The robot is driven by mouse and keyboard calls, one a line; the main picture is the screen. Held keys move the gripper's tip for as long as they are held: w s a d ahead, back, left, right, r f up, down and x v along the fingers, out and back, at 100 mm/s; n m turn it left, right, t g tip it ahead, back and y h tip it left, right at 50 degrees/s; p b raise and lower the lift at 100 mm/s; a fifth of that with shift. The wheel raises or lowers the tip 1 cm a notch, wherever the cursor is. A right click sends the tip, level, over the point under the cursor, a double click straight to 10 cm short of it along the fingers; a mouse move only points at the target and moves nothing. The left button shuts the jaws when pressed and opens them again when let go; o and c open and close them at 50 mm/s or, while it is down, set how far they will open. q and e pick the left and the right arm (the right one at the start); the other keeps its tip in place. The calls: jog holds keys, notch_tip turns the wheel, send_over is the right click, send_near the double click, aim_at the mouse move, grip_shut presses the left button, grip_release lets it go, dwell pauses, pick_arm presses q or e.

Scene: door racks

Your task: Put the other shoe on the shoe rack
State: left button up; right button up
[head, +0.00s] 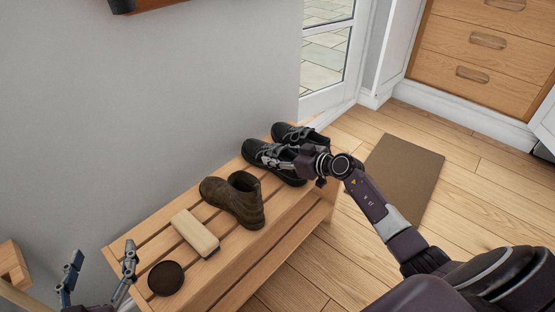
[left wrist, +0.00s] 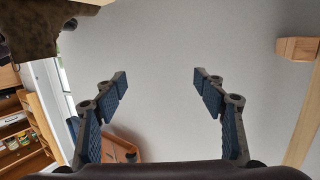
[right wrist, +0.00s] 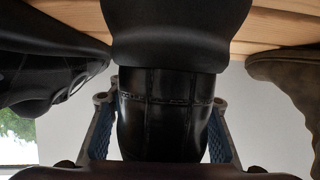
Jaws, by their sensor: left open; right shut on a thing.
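The slatted wooden shoe rack (head: 275,255) stands along the wall. Two black shoes sit side by side at its far end: the far shoe (head: 290,131) and the near shoe (head: 292,179). My right gripper (head: 284,158) is shut on the near shoe; in the right wrist view this held shoe (right wrist: 165,115) fills the space between the fingers. It is at the slats, but I cannot tell whether it bears on them. The other black shoe (right wrist: 50,75) shows on the left there. My left gripper (head: 102,258) is open and empty beside the rack's near end.
A brown ankle boot (head: 236,199), a pale brush-like block (head: 194,232) and a dark round tin (head: 166,278) stand on the rack, nearer than the shoes. A brown mat (head: 405,178) lies on the floor to the right. A glass door and wooden drawers (head: 487,40) are behind.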

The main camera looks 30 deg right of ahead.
jog(key=shift+f, duration=0.25)
pick_arm(q)
jog(key=shift+w+d+r+t, duration=0.1)
jog(key=shift+r+t, duration=0.2)
jog(key=shift+r, duration=0.25)
jog(key=shift+w+d+r+t, duration=0.1)
jog(key=shift+r+t, duration=0.2)
jog(key=shift+r, duration=0.2)
jog(key=shift+f, duration=0.1)
pick_arm(e)
jog(key=shift+f, duration=0.1)
jog(key=o, duration=1.1)
jog(key=shift+o, duration=1.2)
